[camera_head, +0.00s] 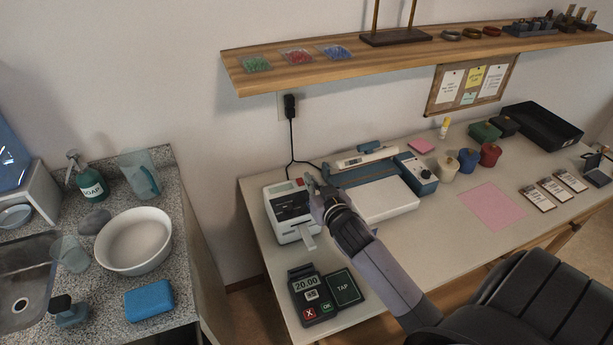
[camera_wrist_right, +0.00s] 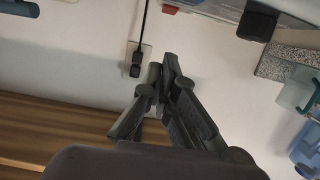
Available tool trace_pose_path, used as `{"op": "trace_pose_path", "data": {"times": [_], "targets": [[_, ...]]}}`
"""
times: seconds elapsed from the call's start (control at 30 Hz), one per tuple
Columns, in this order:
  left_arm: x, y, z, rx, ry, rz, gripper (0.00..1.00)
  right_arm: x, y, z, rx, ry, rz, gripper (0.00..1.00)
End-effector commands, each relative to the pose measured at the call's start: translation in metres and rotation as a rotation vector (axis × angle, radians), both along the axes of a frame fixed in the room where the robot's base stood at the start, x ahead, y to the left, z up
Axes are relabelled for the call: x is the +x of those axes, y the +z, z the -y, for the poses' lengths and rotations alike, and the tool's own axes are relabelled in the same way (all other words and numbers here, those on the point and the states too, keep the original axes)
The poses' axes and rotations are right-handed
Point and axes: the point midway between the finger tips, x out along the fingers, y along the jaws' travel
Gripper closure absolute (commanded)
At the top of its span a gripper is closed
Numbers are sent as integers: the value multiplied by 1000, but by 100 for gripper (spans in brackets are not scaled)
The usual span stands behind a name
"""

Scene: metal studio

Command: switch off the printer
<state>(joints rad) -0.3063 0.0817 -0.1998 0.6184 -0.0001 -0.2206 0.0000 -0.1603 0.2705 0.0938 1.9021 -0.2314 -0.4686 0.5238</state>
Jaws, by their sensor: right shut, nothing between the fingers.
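The printer (camera_head: 288,224) is a small white and black label printer at the left end of the desk, with a white paper strip sticking out of its front. A small red part (camera_head: 299,182) shows at its top back right corner. My right gripper (camera_head: 311,184) is at that corner, its fingers shut and empty, very close beside the red part; I cannot tell whether they touch. In the right wrist view the shut fingertips (camera_wrist_right: 168,68) point toward the top of the picture. My left gripper is not in view.
A black plug sits in a wall outlet (camera_head: 286,108) behind the printer, its cord running down to the desk. A white and blue machine (camera_head: 383,198) stands right of the printer. A card terminal (camera_head: 313,297) lies in front. A wooden shelf (camera_head: 400,53) hangs above.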

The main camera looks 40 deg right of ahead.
Motion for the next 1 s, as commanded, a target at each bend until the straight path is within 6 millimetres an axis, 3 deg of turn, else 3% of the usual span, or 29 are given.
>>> {"op": "trace_pose_path", "data": {"times": [0.1, 0.3, 1.0], "targets": [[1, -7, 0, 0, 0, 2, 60, -24, -1, -6, 1, 0, 0, 100], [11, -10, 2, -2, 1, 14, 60, -46, 2, -11, 0, 0, 1, 100], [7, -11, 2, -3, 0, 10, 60, -50, 4, -12, 0, 0, 2, 100]]}}
